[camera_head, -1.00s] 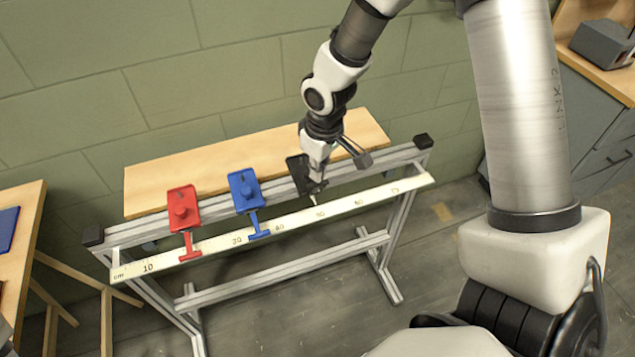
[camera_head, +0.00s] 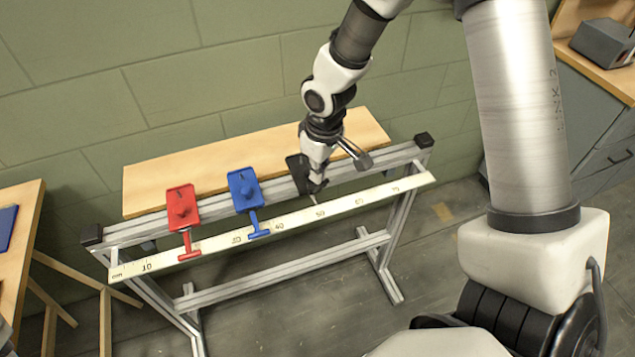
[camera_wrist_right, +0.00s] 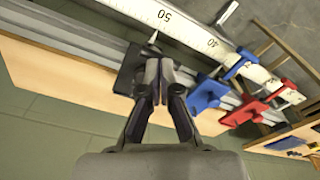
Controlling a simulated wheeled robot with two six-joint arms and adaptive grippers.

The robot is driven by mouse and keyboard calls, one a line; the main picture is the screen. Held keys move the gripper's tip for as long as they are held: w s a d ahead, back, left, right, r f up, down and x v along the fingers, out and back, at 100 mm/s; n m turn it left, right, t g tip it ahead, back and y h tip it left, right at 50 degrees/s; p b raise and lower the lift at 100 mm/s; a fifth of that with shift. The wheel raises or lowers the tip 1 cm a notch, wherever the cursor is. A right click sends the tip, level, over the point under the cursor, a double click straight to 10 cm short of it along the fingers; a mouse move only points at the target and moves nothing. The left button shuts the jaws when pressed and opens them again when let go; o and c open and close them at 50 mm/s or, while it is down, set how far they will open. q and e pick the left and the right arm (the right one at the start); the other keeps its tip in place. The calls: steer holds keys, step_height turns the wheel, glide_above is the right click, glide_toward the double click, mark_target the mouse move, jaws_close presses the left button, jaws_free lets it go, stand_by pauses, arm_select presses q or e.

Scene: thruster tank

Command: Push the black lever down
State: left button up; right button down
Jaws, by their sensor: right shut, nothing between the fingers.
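The black lever's plate (camera_head: 296,168) is on the frame's top rail, right of the blue lever (camera_head: 246,190). In the right wrist view the black plate (camera_wrist_right: 127,72) is beside my fingers. A pale pointed tip (camera_wrist_right: 153,36) sticks out past them toward the ruler. My right gripper (camera_head: 317,186) is shut and empty at the black lever, over its front part. It also shows in the right wrist view (camera_wrist_right: 160,66). The fingers hide most of the lever's handle, so I cannot tell its angle or whether they touch it. My left gripper is not in view.
A red lever (camera_head: 183,208) sits farther left on the same rail. A white ruler (camera_head: 345,208) runs along the frame's front. A wooden board (camera_head: 150,193) lies behind the rail, before the green wall. Tables stand at both sides.

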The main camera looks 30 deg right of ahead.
steer(key=shift+f, duration=0.35)
steer(key=shift+b, duration=0.35)
steer(key=shift+s+a+f+b, duration=0.2)
steer(key=shift+s+f+b, duration=0.35)
steer(key=shift+s+b, duration=0.35)
steer(key=shift+f, duration=0.15)
steer(key=shift+s+a+f+b, duration=0.1)
steer(key=shift+s+f+b, duration=0.45)
steer(key=shift+b, duration=0.5)
steer(key=shift+f, duration=0.1)
steer(key=shift+f, duration=0.1)
